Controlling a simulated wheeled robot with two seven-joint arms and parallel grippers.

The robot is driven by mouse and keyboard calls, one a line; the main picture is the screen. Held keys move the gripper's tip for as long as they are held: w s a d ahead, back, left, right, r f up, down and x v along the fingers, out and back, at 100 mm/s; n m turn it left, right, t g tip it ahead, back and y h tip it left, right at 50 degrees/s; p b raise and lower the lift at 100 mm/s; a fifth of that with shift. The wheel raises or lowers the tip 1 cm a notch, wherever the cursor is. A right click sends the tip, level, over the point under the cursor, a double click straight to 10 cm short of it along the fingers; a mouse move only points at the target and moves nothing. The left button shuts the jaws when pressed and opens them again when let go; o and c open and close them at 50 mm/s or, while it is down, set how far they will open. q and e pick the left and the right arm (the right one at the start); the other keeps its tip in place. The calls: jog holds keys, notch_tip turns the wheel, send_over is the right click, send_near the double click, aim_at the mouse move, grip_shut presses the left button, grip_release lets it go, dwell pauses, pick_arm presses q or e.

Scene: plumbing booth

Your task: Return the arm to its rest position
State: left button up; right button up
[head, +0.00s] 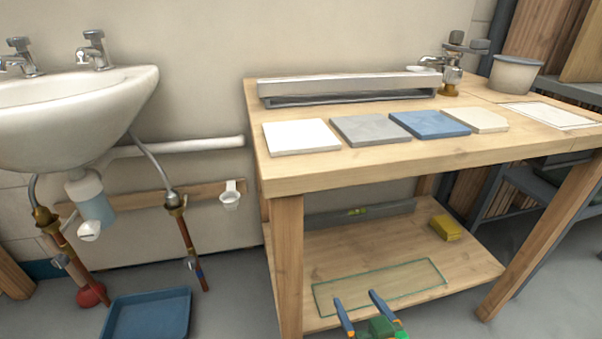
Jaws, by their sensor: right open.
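My right gripper (356,299) shows at the bottom edge of the head view, right of centre. Its two blue fingers are apart, and nothing shows between them. It appears in front of the wooden workbench (430,162), over the picture of the lower shelf and its clear glass-like sheet (420,275). I cannot tell how far the fingertips are from the shelf. Most of the right arm is outside the picture. My left gripper is not in view.
White (301,136), grey (371,130), blue (430,123) and cream (475,120) tiles lie on the bench. A yellow block (446,228) is on the shelf. A sink (75,112), pipes and a blue tray (148,314) are at left. Floor is clear between tray and bench.

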jog(key=s+d+f+g+h+p, duration=0.1)
jog(key=s+d+f+g+p, duration=0.1)
jog(key=s+f+g, duration=0.35)
jog(key=s+d+f+g+h+p, duration=0.1)
jog(key=s+f+g+p, duration=0.15)
jog(key=s, duration=0.55)
jog(key=s+d+f+g+p, duration=0.2)
jog(key=s+f+g, duration=0.1)
jog(key=s, duration=0.3)
pick_arm(q)
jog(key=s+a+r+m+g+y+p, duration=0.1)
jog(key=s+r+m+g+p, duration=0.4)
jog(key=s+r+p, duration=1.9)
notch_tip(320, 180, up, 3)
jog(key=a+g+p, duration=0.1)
jog(key=p, duration=1.1)
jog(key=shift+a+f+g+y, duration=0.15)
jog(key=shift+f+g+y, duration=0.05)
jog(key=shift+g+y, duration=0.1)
pick_arm(e)
jog(key=s+d+r, duration=0.1)
jog(key=s+r, duration=0.6)
jog(key=r, duration=0.3)
jog(key=s+d+r+g, duration=0.1)
jog(key=s+r, duration=0.5)
jog(key=r, duration=0.4)
jog(key=shift+s+d+g+h, duration=0.15)
jog(key=shift+s+g+h, duration=0.15)
jog(key=shift+s, duration=0.1)
